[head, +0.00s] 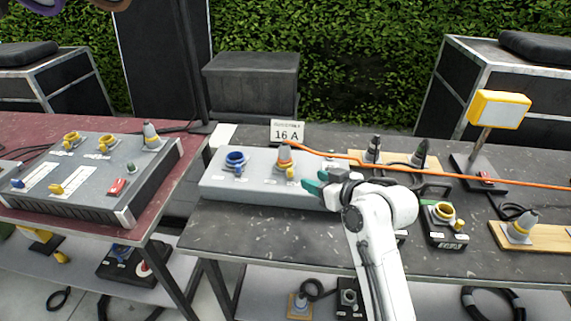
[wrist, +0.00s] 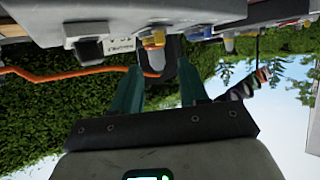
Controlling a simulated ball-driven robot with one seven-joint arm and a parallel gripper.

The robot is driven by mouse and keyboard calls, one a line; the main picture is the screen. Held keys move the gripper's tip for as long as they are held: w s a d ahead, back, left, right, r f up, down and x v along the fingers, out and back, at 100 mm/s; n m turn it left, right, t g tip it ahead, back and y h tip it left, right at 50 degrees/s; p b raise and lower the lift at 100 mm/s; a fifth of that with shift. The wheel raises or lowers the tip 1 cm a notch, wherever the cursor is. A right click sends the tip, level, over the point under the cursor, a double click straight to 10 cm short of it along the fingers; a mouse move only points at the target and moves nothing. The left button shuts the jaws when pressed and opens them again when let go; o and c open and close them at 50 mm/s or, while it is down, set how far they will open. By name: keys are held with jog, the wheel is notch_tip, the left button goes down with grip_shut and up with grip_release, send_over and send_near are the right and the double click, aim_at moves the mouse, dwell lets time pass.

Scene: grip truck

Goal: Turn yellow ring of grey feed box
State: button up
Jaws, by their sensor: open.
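The grey feed box (head: 255,190) sits on the dark table, with a blue socket on its left and a grey plug (head: 285,152) standing on its right. A yellow-orange ring (head: 285,163) is around the plug's lower part, and the orange cable leaves its top. In the upside-down wrist view the yellow ring (wrist: 153,39) and plug show beyond the fingertips. My gripper (head: 316,183) is open, to the right of the plug and apart from it. Its teal fingers (wrist: 162,68) have only the plug and cable in the background between them.
A 16 A sign (head: 287,132) stands behind the box. The orange cable (head: 430,173) runs right, above the table. A small black box with a yellow socket (head: 443,212) and wooden boards with plugs (head: 519,228) lie to the right. The front left of the table is clear.

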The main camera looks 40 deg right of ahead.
aim_at(292, 171)
jog(key=x, duration=1)
jog(key=shift+w+p, duration=0.25)
jog(key=shift+p, duration=0.15)
grip_shut()
